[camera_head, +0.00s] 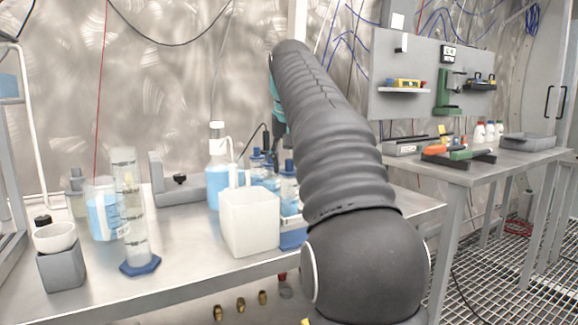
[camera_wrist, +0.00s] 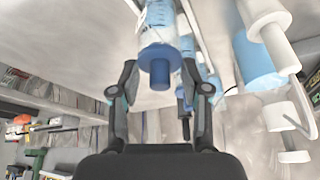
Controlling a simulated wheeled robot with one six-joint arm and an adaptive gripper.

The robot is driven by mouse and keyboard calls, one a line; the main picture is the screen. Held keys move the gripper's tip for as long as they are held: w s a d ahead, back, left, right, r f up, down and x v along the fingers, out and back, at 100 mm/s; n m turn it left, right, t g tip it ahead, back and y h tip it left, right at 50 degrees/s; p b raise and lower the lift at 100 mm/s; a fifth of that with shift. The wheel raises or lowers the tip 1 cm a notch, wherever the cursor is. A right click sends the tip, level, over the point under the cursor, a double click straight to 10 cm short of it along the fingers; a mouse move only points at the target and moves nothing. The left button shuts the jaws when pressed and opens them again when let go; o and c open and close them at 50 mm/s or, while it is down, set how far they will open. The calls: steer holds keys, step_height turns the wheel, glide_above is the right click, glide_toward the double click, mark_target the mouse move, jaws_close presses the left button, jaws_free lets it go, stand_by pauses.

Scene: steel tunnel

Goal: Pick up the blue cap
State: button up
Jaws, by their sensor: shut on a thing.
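The blue cap (camera_wrist: 160,62) shows in the middle of the wrist view, a wide disc with a narrower knob, at the end of a clear vessel holding blue liquid (camera_wrist: 160,14). My gripper (camera_wrist: 160,72) has one dark finger on each side of the cap and is shut on it. The exact contact at the fingertips is hard to make out. In the head view my arm covers most of the gripper. Several similar blue-capped vessels (camera_head: 257,166) stand there behind a white container, so I cannot tell which one is held.
On the bench the white square container (camera_head: 250,222) stands in front of the capped vessels. A wash bottle (camera_head: 217,170) is just behind it. A glass cylinder on a blue base (camera_head: 139,268) and a grey block with a white bowl (camera_head: 60,270) stand to the left.

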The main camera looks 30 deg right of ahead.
steer(key=r+p, duration=0.1)
steer(key=r, duration=0.2)
steer(key=r+p, duration=0.1)
steer(key=r, duration=0.1)
steer(key=shift+s+d+p, duration=0.15)
steer(key=shift+d+p, duration=0.2)
steer(key=shift+d, duration=0.05)
steer(key=s+d+r+p, duration=0.3)
steer(key=s+d+r, duration=0.2)
steer(key=d, duration=0.4)
steer(key=shift+d+r+p, duration=0.25)
steer(key=shift+r+p, duration=0.1)
steer(key=shift+r, duration=0.05)
